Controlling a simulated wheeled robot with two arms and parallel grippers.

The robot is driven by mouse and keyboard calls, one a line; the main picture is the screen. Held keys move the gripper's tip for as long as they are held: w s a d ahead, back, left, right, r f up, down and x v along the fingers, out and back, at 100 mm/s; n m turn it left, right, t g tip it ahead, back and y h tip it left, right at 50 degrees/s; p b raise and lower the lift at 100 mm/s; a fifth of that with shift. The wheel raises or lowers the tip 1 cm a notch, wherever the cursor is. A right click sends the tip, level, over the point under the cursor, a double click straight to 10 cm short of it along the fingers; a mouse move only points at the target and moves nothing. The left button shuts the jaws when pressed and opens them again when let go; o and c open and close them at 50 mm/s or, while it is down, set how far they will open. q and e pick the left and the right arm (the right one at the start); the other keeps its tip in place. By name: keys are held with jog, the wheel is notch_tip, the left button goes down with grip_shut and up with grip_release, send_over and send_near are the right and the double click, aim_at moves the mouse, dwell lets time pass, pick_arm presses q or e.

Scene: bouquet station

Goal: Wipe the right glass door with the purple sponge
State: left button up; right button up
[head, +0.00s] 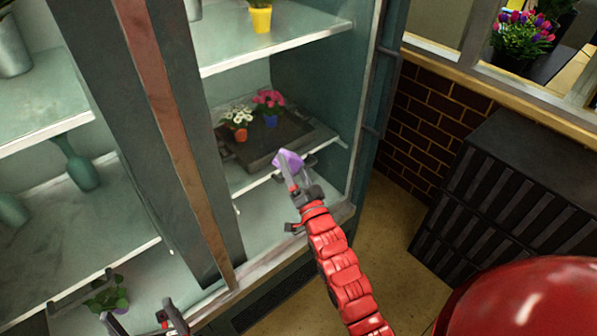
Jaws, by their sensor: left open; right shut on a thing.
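The purple sponge (288,160) is held in my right gripper (290,178), which is shut on it. They are in front of the right part of the display cabinet, at about the height of a lower shelf. The right glass door (195,125) has a grey frame beside a reddish-brown strip. Its pane is clear, and I cannot tell whether the sponge touches it. My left gripper (143,320) is open and empty at the bottom left, partly cut off by the picture edge.
Inside the cabinet are a yellow pot (260,19), a dark tray (262,148) with small potted flowers, and grey-green vases (80,170) at the left. A black slatted crate (495,205) stands at the right by a brick wall (425,115). Floor (395,225) shows between.

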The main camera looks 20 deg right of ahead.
jog(key=shift+w+a+b, duration=0.2)
jog(key=shift+w+b, duration=0.1)
jog(key=shift+w, duration=0.2)
jog(key=shift+w+a+b, duration=0.15)
jog(key=shift+w+b, duration=0.1)
jog(key=shift+w, duration=0.25)
dwell(0.7)
